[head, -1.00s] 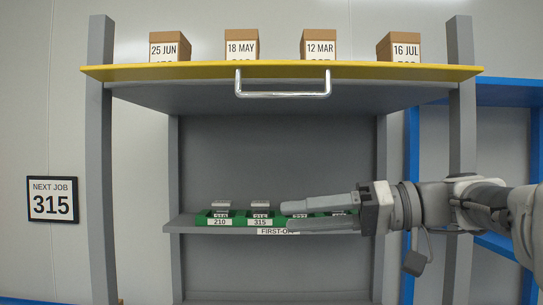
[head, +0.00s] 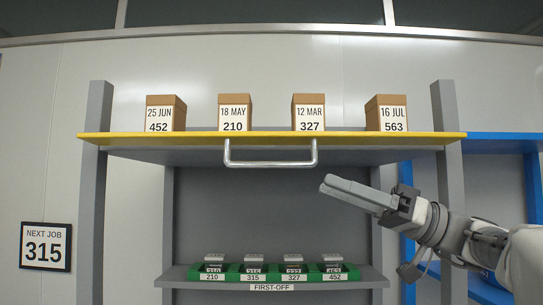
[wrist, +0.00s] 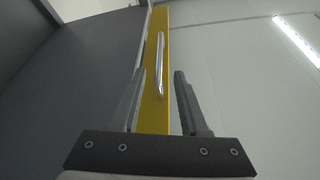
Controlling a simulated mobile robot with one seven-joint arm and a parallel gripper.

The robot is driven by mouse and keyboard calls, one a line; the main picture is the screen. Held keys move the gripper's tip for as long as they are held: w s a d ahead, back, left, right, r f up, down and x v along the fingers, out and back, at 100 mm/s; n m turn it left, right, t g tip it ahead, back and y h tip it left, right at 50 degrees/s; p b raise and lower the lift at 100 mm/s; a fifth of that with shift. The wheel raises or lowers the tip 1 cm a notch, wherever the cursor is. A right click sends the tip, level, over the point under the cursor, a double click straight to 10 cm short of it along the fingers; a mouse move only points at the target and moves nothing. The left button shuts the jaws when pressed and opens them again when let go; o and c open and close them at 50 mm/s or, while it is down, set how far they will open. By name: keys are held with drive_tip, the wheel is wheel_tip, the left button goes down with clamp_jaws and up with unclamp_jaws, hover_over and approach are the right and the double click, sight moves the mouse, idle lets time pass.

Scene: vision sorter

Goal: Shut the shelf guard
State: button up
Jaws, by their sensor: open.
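The shelf guard (head: 130,140) is a grey panel with a yellow front edge. It is raised and lies about level across the top of the shelf, with the shelf open beneath it. Its silver bar handle (head: 270,164) hangs at the front edge. My gripper (head: 323,187) is to the right of the handle and a little below it, pointing left, empty and apart from it. In the wrist view my open fingers (wrist: 158,85) frame the yellow edge, and the handle (wrist: 160,65) shows beyond them.
Several dated boxes (head: 235,112) stand above the guard. Below, the grey shelf (head: 200,284) bears several green trays (head: 254,271) with grey parts. Grey posts (head: 95,200) flank the shelf. A blue frame (head: 500,144) is at right. A job sign (head: 45,246) hangs at left.

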sight(271, 164)
drive_tip(key=p+x, duration=0.1)
drive_tip(key=x, duration=1)
drive_tip(key=shift+a, duration=0.25)
clamp_jaws()
